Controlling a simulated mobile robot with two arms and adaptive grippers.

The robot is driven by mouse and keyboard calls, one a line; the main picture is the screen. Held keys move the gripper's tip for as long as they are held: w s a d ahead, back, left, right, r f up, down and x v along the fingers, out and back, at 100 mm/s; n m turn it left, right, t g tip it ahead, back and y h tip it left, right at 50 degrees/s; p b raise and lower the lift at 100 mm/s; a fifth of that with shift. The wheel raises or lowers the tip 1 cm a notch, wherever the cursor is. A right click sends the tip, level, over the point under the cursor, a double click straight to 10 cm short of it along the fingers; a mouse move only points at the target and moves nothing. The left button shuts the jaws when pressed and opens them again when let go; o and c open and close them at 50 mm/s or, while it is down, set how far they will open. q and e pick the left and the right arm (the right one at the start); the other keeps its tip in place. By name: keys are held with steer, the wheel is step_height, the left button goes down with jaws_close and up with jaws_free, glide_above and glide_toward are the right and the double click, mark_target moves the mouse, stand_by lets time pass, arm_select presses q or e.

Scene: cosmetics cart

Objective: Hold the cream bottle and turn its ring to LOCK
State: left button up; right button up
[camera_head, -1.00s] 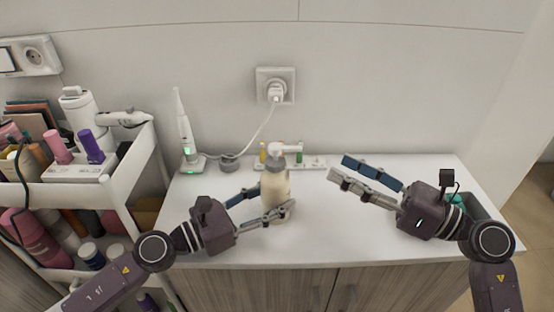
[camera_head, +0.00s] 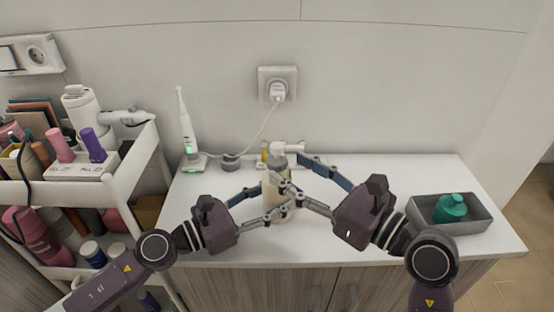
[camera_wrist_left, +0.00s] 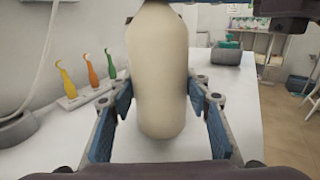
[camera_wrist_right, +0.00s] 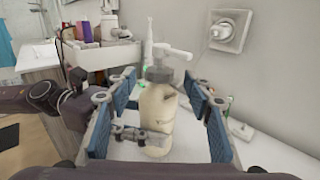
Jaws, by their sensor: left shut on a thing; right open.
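The cream bottle (camera_head: 270,193) stands upright on the white counter, with a grey ring (camera_wrist_right: 160,74) at its neck and a white pump head (camera_head: 289,147) whose spout points right in the head view. My left gripper (camera_head: 272,204) is shut on the bottle's body from the left; its fingers flank the body in the left wrist view (camera_wrist_left: 160,95). My right gripper (camera_head: 287,171) is open, with its fingers spread around the upper part of the bottle from the right. In the right wrist view the bottle (camera_wrist_right: 157,112) stands between the fingers, apart from them.
A grey tray (camera_head: 480,226) with a teal bottle (camera_head: 450,208) is at the right of the counter. An electric toothbrush (camera_head: 187,130) stands at the back left. Small coloured toothbrushes (camera_wrist_left: 88,75) stand behind the bottle. A loaded cart (camera_head: 130,185) is at the left.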

mark_target(285, 166)
steer(key=x, duration=0.5)
steer(key=c, duration=1.2)
